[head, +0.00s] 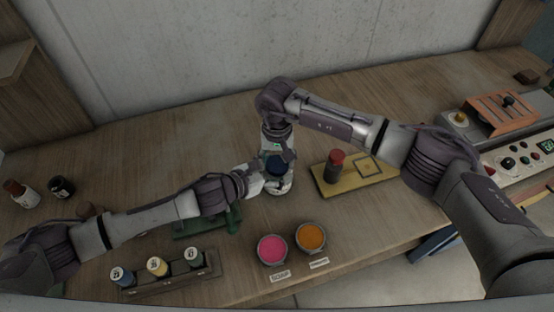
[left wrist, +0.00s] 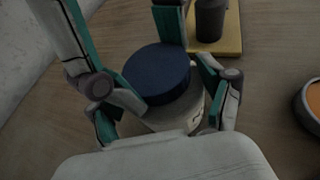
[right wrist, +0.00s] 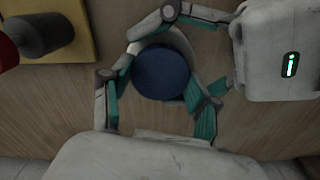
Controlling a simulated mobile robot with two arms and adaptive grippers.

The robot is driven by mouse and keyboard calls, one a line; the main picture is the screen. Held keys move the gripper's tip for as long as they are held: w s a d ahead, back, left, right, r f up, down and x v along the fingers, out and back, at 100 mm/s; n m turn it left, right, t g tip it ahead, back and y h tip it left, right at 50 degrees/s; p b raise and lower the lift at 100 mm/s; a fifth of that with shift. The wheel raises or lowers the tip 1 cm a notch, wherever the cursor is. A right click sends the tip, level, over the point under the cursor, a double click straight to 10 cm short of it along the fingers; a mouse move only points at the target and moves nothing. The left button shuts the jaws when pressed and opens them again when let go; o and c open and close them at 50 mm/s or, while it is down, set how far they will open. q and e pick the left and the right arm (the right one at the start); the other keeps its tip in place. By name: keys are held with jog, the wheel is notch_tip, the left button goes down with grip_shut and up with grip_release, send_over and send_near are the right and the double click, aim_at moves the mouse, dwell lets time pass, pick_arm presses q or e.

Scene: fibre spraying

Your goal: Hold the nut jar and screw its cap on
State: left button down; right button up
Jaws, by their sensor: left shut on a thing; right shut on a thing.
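The nut jar (head: 280,188) is a pale, short jar standing upright on the wooden bench. Its dark blue cap (left wrist: 156,73) sits over the jar's mouth; whether it is threaded on cannot be told. My left gripper (head: 266,183) comes in low from the left and is shut around the jar body (left wrist: 180,117). My right gripper (head: 277,160) reaches down from above and is shut on the cap, which also shows in the right wrist view (right wrist: 162,73) between its fingers. The gripper fingers hide parts of the jar and cap.
A yellow board (head: 350,180) with a dark, red-topped bottle (head: 334,167) is to the right. Pink (head: 272,249) and orange (head: 311,237) pots stand in front. A rack (head: 166,276) of small jars is at front left. A control panel (head: 520,140) is at far right.

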jog(key=o, duration=1.3)
jog(key=shift+r, duration=2.25)
